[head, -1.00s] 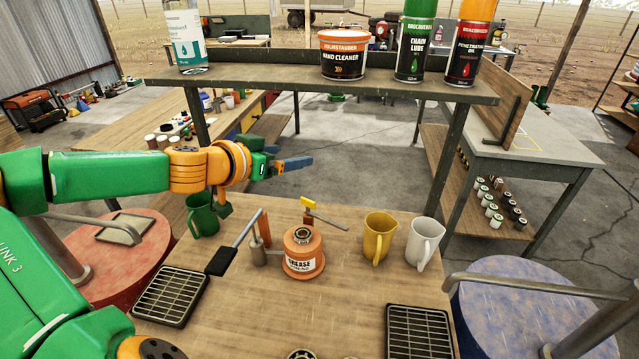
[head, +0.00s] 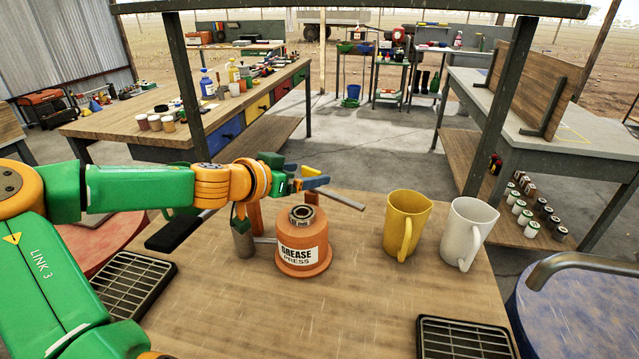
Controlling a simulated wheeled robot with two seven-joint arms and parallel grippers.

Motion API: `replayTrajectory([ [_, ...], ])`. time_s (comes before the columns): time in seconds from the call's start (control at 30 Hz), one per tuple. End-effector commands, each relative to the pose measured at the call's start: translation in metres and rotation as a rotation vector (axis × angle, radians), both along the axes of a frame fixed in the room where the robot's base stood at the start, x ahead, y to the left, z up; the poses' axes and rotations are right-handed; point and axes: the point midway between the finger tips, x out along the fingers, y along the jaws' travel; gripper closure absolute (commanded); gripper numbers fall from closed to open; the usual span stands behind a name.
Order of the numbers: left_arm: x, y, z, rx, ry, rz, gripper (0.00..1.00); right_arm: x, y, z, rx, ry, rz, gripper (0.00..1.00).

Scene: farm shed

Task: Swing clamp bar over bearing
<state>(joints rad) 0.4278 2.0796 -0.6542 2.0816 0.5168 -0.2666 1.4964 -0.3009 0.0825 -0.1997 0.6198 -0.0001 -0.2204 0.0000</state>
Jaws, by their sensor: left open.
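The orange grease press (head: 303,257) stands on the wooden bench, with a metal ring bearing (head: 302,213) on its top. My right gripper is not in view.
A yellow mug (head: 403,222) and a white mug (head: 466,233) stand right of the press. A black-handled lever (head: 174,231) lies left. Black grates (head: 124,285) (head: 464,338) flank the bench front.

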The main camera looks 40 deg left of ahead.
Motion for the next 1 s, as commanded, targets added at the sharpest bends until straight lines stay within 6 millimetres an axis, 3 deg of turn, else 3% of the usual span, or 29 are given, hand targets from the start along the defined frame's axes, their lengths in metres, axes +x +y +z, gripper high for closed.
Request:
replayTrajectory([
  [0.27, 0.034, 0.005, -0.013, -0.004, 0.005, 0.005, 0.1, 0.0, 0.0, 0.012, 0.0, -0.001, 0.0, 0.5],
  [0.43, 0.046, 0.008, -0.02, 0.003, 0.003, 0.007, 0.1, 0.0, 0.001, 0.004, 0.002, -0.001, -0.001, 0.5],
  [0.93, 0.057, 0.007, -0.022, -0.002, 0.0, 0.004, 0.1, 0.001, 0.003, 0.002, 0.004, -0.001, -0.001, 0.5],
  [1.0, 0.057, 0.007, -0.022, -0.002, 0.0, 0.004, 0.26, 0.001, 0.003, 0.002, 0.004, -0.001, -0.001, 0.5],
])
